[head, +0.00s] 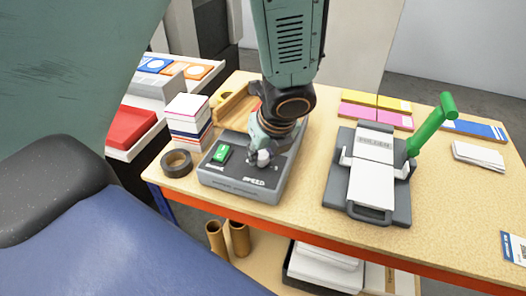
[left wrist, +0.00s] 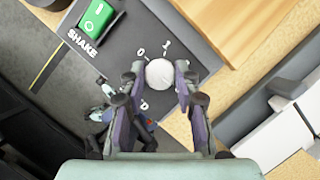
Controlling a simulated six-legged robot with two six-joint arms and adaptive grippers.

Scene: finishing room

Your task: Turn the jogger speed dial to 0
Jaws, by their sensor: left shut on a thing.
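The jogger control box (head: 230,187) is a grey box with a black top near the table's left front corner. SPEED is printed on its top. Its speed dial is a pale round knob (left wrist: 160,74), with the marks 0 and 1 beside it in the left wrist view. My left gripper (head: 262,156) comes down from above onto the dial. In the left wrist view my left gripper (left wrist: 159,80) has a finger on each side of the knob, shut on it. I cannot make out the knob's pointer. A green switch (head: 221,153) labelled SHAKE (left wrist: 82,41) is beside it. My right gripper is not in view.
A brown tape roll (head: 176,163) and a stack of paper (head: 188,120) stand left of the box. A grey device with a green lever (head: 430,125) stands to the right. Pink and yellow pads (head: 376,110) lie behind it. Bare table lies between box and device.

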